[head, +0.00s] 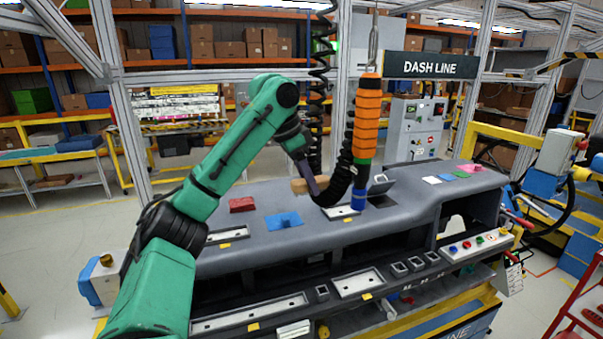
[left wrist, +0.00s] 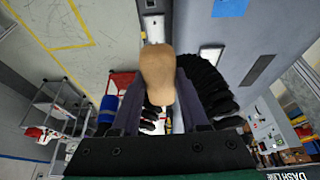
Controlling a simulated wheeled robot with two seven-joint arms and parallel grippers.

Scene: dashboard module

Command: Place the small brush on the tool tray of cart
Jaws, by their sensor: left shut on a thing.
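My left gripper (head: 309,183) is shut on the small brush (head: 299,186) and holds it in the air above the dashboard module. In the left wrist view the brush's tan wooden end (left wrist: 157,72) sticks out between the two dark fingers (left wrist: 158,92); its bristles are hard to make out. A red cart (head: 577,318) is cut off at the lower right edge of the head view; I cannot tell its tool tray clearly. My right gripper is not in view.
The grey dashboard (head: 330,232) fills the middle, with a red part (head: 241,204) and a blue part (head: 284,221) on top. A hanging orange tool (head: 366,120) and black coiled hose are close beside my left gripper. Open floor (head: 520,300) shows at right.

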